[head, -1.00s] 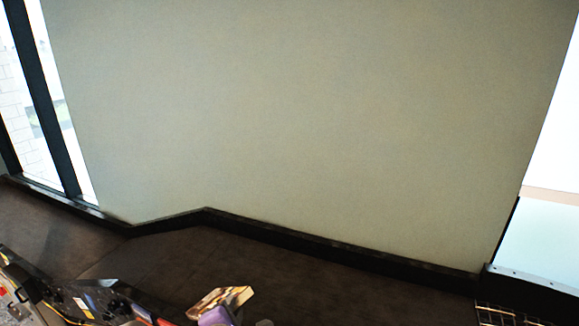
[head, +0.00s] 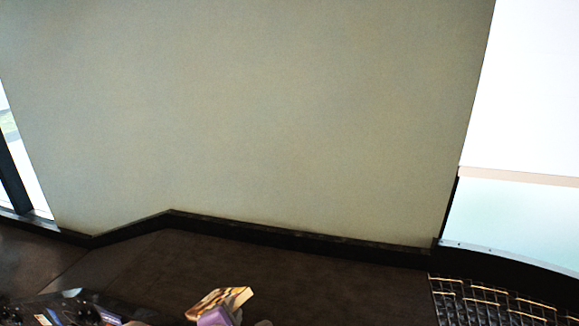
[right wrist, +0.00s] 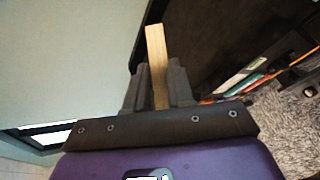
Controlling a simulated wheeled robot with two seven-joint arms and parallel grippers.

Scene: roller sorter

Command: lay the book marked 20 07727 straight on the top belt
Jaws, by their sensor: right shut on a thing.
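A book (head: 222,298) with a brown and yellow cover and pale page edges shows at the bottom of the head view, tilted. My right gripper (head: 216,318), with its purple body, is under it and mostly cut off by the frame. In the right wrist view the book (right wrist: 156,45) stands edge-on, a tan strip between the two dark fingers of the right gripper (right wrist: 158,85), which are shut on it. I cannot read any number on the book. The top belt cannot be made out in either view. My left gripper is not in view.
A dark machine part (head: 75,310) with small labels is at the lower left. A black grid (head: 490,302) with bright lines lies at the lower right. A plain wall (head: 270,110) fills the middle above the dark floor (head: 330,290). Shelf-like coloured items (right wrist: 245,78) show in the wrist view.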

